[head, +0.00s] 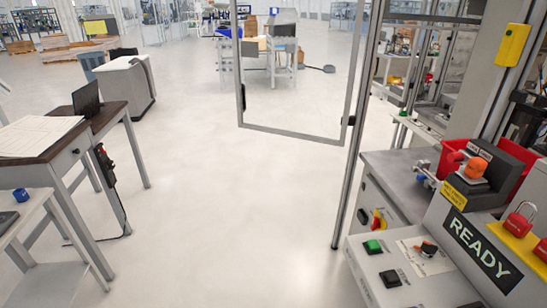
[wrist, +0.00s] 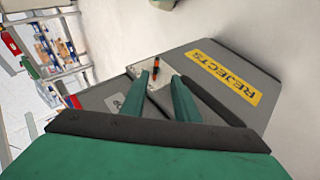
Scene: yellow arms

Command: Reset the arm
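My gripper (wrist: 167,75) shows only in the wrist view. Its two green fingers are apart with nothing between them. They point at a grey box with a yellow REJECTS label (wrist: 227,77). In the head view, a control panel at the lower right has a green button (head: 373,246), a black button (head: 390,278) and a dark knob (head: 428,248) on a white plate. A READY display (head: 481,250) stands behind them. A red and yellow rotary switch (head: 379,220) is on the cabinet's side. My arm is not visible in the head view.
A small orange and black object (wrist: 178,43) lies beyond the fingertips. A framed clear door (head: 295,133) stands open beside the cabinet. Red padlocks (head: 518,220) hang near the display. The middle floor (head: 220,200) is clear.

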